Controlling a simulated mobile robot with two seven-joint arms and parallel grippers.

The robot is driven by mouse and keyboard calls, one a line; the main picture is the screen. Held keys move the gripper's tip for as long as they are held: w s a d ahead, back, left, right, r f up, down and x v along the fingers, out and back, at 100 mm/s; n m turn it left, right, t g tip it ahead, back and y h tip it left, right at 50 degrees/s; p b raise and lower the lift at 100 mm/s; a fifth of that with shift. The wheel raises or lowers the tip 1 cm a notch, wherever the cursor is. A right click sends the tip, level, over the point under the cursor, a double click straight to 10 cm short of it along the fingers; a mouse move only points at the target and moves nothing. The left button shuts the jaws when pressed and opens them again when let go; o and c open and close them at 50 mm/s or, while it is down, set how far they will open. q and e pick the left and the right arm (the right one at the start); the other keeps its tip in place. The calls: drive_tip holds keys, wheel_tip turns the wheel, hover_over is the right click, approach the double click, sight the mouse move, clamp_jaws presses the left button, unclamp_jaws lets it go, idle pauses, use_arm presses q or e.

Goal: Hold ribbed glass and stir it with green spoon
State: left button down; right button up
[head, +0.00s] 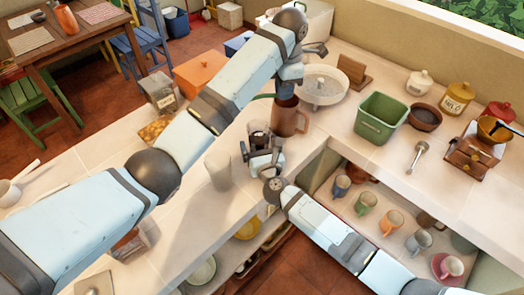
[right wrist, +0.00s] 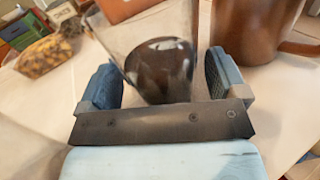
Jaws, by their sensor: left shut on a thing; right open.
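A clear glass (head: 257,128) with dark contents, which I take for the ribbed glass, stands upright on the counter; its ribs are not clear. In the right wrist view the glass (right wrist: 160,65) is between the two fingers of my right gripper (right wrist: 165,82). That gripper (head: 262,148) is open, with a gap at the right finger. My left gripper (head: 286,90) is shut above the brown mug, its fingertips small in view. A thin green piece, likely the green spoon (head: 262,96), sticks out to its left. The spoon's other end is hidden.
A brown mug (head: 289,122) stands close behind the glass. A pale tumbler (head: 217,172) stands left of my right gripper. A white colander (head: 322,88) and green bin (head: 380,117) are behind to the right. The counter's inner edge drops to a shelf of mugs.

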drive_tip(key=shift+c, duration=0.2)
drive_tip(key=c, duration=1.2)
